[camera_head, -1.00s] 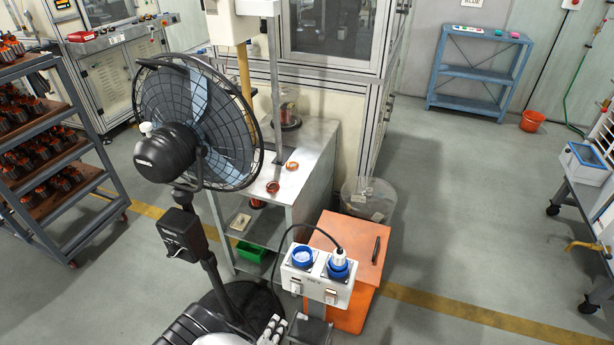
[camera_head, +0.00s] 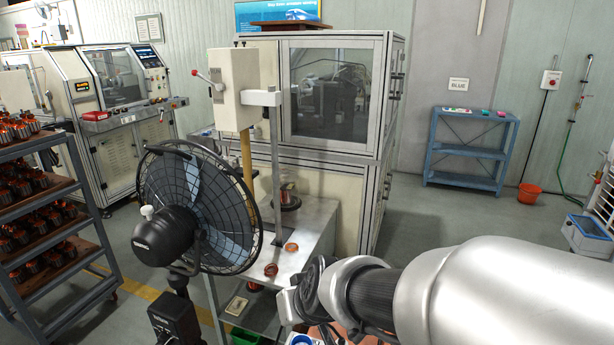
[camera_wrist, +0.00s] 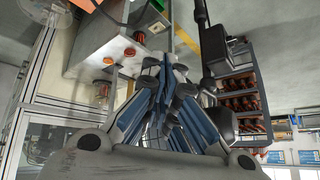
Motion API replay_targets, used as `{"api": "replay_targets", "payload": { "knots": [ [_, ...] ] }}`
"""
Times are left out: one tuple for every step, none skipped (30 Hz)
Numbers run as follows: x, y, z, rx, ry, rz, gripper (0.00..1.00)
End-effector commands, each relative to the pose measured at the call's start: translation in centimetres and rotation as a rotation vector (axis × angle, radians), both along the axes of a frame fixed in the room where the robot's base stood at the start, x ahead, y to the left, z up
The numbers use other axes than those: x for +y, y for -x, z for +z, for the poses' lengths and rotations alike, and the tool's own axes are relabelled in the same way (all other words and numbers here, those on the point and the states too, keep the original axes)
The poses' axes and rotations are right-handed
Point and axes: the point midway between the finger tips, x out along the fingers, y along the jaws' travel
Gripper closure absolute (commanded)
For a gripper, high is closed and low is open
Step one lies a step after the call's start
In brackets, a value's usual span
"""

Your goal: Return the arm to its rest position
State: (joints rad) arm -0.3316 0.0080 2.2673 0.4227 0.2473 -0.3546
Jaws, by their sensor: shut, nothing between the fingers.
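My arm (camera_head: 480,290) reaches in from the lower right of the head view, with its dark wrist end low in the middle. My gripper (camera_wrist: 163,72) shows in the wrist view, its fingers together and empty. Past it in the wrist view is a metal bench (camera_wrist: 92,50) with copper-coloured rings (camera_wrist: 129,52) on it. In the head view my fingertips cannot be made out clearly, and the arm hides much of the floor at the lower right.
A black pedestal fan (camera_head: 197,205) stands left of my wrist. Behind are the metal bench (camera_head: 312,225) and a glazed machine cabinet (camera_head: 338,95). A rack of parts (camera_head: 55,215) is at left. A blue shelf (camera_head: 468,150) and a red bucket (camera_head: 529,193) stand far right.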

Motion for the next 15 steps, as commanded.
{"api": "replay_targets", "payload": {
  "knots": [
    [-2.1,1.8,1.7,0.01,-0.002,-0.021,1.0],
    [-3.2,2.9,2.4,0.02,0.001,-0.031,1.0],
    [-4.6,4.5,3.2,0.037,0.007,-0.048,1.0],
    [-5.8,5.8,3.7,0.05,0.015,-0.061,1.0],
    [-6.9,7.1,4.1,0.062,0.023,-0.077,1.0],
    [-8.3,8.8,4.5,0.079,0.034,-0.1,1.0],
    [-9.4,10.2,4.8,0.093,0.044,-0.118,1.0],
    [-10.4,11.5,5.0,0.104,0.055,-0.139,1.0],
    [-11.7,13.2,5.1,0.122,0.069,-0.166,1.0],
    [-12.6,14.4,5.2,0.133,0.08,-0.187,1.0],
    [-13.4,15.5,5.1,0.144,0.091,-0.208,1.0],
    [-14.4,16.9,5.2,0.156,0.105,-0.235,1.0],
    [-15.0,17.9,5.1,0.166,0.113,-0.254,1.0],
    [-15.5,18.7,5.0,0.174,0.123,-0.27,1.0],
    [-16.2,19.6,5.0,0.184,0.132,-0.29,1.0]
  ]
}}
